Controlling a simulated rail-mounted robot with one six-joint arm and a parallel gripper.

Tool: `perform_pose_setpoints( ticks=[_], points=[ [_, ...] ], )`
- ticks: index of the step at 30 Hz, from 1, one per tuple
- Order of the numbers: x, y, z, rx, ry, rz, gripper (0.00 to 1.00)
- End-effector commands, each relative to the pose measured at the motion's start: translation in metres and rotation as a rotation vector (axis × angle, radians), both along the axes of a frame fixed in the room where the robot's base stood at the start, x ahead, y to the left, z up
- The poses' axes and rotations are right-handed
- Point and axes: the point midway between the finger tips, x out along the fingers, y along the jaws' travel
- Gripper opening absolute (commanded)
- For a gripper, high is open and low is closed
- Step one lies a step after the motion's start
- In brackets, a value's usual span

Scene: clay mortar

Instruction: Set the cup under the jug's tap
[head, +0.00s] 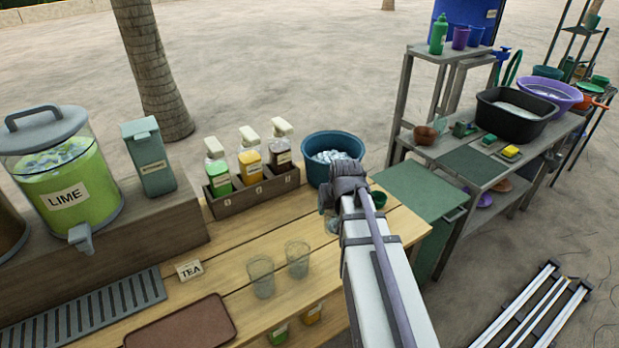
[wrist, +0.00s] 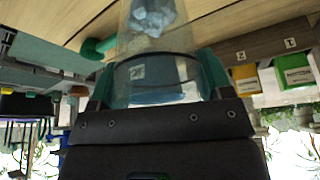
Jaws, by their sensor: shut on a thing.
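A clear cup (wrist: 155,45) is held between the teal fingers of my gripper (wrist: 157,80) in the wrist view. Pale bluish chunks like ice show in or through it; I cannot tell which. In the head view my arm mostly hides the gripper, beside the blue bowl at the counter's far right. The jug (head: 98,180) labelled LIME, with green drink, stands on a raised wooden shelf at the left. Its grey tap (head: 81,237) juts out over the shelf's front. The gripper is far to the right of the tap.
Two clear cups (head: 261,278) (head: 297,260) stand on the counter, near a TEA card (head: 189,270). A slotted drip tray (head: 95,310) and a brown tray (head: 185,325) lie in front. A bottle rack (head: 253,188) and the blue bowl (head: 320,143) with ice stand behind.

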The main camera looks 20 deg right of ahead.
Motion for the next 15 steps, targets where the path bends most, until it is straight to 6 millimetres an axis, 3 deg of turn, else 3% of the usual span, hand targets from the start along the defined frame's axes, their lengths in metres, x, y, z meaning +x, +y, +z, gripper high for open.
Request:
perform_pose_setpoints(
  ticks=[11, 15],
  points=[
    [0.001, 0.0, -0.002, 0.0, 0.0, 0.0, 0.47],
    [0.018, 0.003, -0.005, -0.001, 0.0, 0.002, 0.47]
  ],
)
